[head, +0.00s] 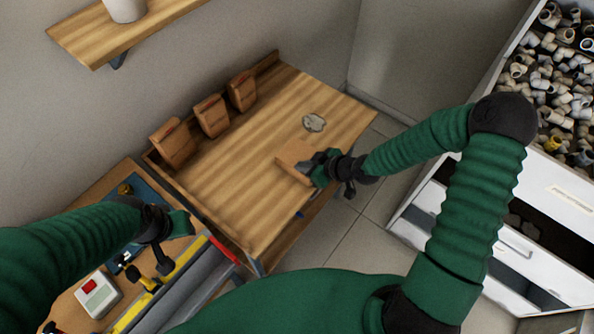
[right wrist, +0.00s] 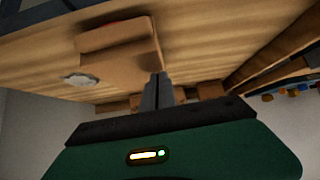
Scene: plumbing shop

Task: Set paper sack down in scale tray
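A brown paper sack (head: 293,162) is at the tip of my right gripper (head: 318,168), by the right-hand edge of the wooden table. In the right wrist view the sack (right wrist: 118,45) is tilted, and my right gripper's fingers (right wrist: 157,88) are close together at its edge, seemingly pinching it. Whether the sack touches the table is unclear. My left gripper (head: 163,258) hangs above the cluttered bench at left, apart from the sack; its finger opening is unclear. A white device with a red patch (head: 97,296) stands there. I cannot clearly identify a scale tray.
Three similar sacks (head: 211,116) stand along the wooden table's (head: 240,170) back-left edge. A small grey irregular item (head: 313,122) lies near its far right; the middle is clear. Drawers with pipe fittings (head: 550,80) stand at right.

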